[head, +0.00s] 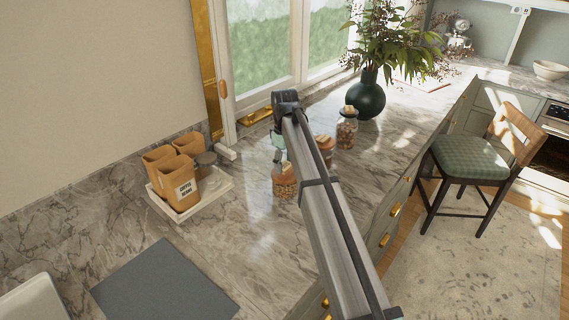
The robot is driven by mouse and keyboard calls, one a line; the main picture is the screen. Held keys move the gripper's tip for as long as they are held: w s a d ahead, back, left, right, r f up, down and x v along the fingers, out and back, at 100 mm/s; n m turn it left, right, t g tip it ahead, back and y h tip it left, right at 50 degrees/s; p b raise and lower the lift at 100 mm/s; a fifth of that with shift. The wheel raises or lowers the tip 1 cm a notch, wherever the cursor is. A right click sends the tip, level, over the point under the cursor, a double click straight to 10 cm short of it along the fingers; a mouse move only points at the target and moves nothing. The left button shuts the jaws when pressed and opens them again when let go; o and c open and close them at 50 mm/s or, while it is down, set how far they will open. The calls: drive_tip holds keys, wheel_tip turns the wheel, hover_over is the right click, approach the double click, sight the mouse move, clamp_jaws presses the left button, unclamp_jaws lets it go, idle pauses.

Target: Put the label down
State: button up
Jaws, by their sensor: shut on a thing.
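My gripper (279,156) points down over the marble counter at the end of my arm, just above and behind a glass jar (285,184) with brown contents. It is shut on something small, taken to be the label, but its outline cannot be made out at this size. My arm hides part of the area to the right. Whether the gripper or the held thing touches the jar cannot be told.
A white tray (158,203) holds brown coffee bags (180,191) at left. More jars (347,131) and a dark green vase (367,98) stand behind my arm. A grey mat (165,285) lies in front. The marble counter (235,235) is clear between mat and jar.

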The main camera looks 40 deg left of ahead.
sight(284, 165)
drive_tip(key=shift+f, duration=0.65)
drive_tip(key=shift+f, duration=0.15)
drive_tip(key=o, duration=0.8)
wheel_tip(284, 165, up, 12)
drive_tip(key=b, duration=0.2)
drive_tip(key=shift+r+b, duration=0.2)
drive_tip(key=shift+b, duration=0.2)
